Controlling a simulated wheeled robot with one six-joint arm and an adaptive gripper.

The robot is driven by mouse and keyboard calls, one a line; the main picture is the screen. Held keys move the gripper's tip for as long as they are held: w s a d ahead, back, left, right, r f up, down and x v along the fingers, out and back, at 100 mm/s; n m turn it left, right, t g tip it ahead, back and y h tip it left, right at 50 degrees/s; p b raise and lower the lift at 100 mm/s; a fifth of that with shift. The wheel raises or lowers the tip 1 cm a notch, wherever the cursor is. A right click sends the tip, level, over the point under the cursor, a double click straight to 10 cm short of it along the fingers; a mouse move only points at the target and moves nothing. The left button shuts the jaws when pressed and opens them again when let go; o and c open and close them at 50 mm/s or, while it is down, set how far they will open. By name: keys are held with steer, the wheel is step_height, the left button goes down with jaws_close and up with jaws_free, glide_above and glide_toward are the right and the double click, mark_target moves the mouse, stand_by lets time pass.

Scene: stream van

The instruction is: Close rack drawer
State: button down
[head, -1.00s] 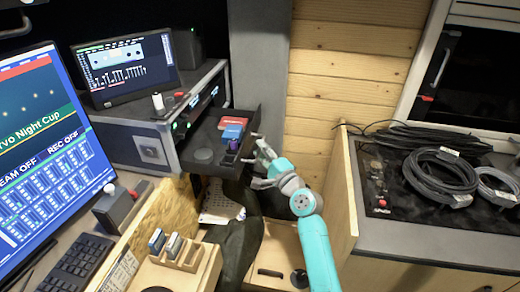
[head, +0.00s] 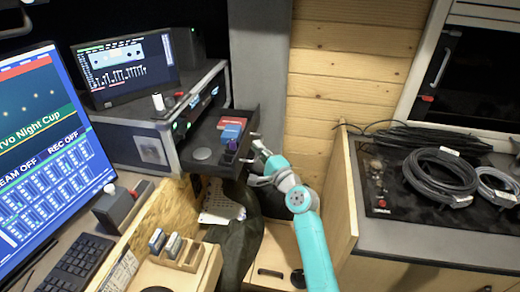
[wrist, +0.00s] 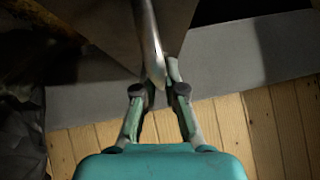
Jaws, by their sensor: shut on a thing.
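The rack drawer (head: 186,158) is dark and stands pulled out from the rack case (head: 128,137) at the left of the head view. It holds red and blue boxes (head: 233,129), a dark purple item and a grey round disc (head: 202,153). My gripper (head: 256,149) is at the drawer's right, front face. In the wrist view, its fingers (wrist: 158,84) are closed on a shiny metal bar, the drawer handle (wrist: 148,38). The exact contact is partly hidden by the fingertips.
A monitor (head: 123,66) stands on the rack case. Below the drawer are a dark bag or cloth (head: 240,245) and a wooden holder (head: 196,265). A counter with coiled cables (head: 440,172) stands at the right. A wood-plank wall (head: 340,60) is behind.

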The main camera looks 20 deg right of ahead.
mark_target(220, 171)
steer(key=w+a, duration=0.3)
steer(key=a, duration=0.2)
steer(key=w+a, duration=0.4)
steer(key=a, duration=0.1)
steer(key=w+a, duration=0.3)
steer(key=a, duration=0.3)
steer(key=shift+w+a, duration=0.1)
steer(key=shift+w, duration=0.3)
steer(key=c, duration=1.2)
jaws_free()
steer(key=shift+w+a, duration=0.1)
steer(key=shift+a, duration=0.05)
steer(key=shift+c, duration=0.2)
steer(key=v, duration=1.2)
